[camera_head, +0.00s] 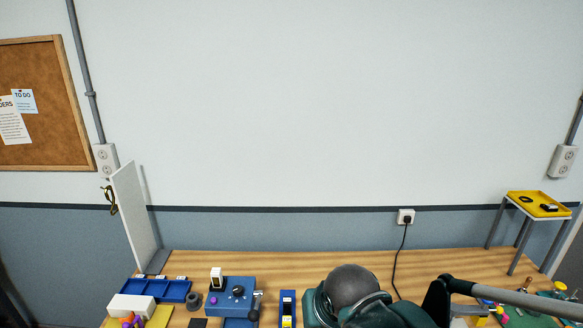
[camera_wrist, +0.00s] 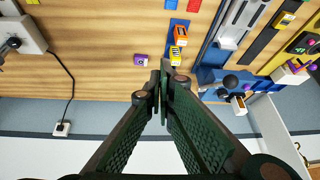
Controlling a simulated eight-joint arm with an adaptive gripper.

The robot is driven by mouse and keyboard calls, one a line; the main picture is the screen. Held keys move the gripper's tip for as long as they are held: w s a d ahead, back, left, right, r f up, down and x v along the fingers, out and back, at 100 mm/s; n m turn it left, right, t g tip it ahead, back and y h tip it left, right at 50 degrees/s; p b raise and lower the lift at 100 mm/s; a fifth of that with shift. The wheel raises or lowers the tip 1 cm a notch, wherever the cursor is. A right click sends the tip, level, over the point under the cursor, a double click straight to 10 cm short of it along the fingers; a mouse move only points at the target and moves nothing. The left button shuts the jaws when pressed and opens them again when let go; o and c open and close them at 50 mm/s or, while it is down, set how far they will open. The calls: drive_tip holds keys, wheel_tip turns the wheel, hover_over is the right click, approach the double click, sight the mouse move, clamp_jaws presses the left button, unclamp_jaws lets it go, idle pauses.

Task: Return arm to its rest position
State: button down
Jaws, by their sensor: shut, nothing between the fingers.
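My gripper (camera_wrist: 162,84) shows in the wrist view with its two dark green fingers closed together at the tips and nothing between them. It is above the wooden table (camera_wrist: 110,60), pointing toward it, apart from the things there. In the head view my arm shows at the bottom right of centre, over the front of the wooden table (camera_head: 340,262), and my gripper is not clearly visible there.
A blue block with a dark knob (camera_head: 235,292) and blue bins (camera_head: 160,289) stand at the table's left. A white upright panel (camera_head: 135,220) rises at the left end. A yellow tray (camera_head: 538,204) stands on legs at right. A cord (camera_head: 399,262) hangs from the wall socket.

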drive_tip(key=s+d+r+t+b, duration=0.1)
drive_tip(key=s+d+b, duration=0.1)
drive_tip(key=d, duration=0.6)
drive_tip(key=s+d+r+m+h+b, duration=0.1)
drive_tip(key=s+d, duration=0.2)
drive_tip(key=d, duration=0.4)
drive_tip(key=shift+d+r+t+b, duration=0.2)
drive_tip(key=shift+d+t+b, duration=0.15)
drive_tip(key=shift+t+b, duration=0.05)
drive_tip(key=c, duration=3.1)
unclamp_jaws()
drive_tip(key=shift+c, duration=0.2)
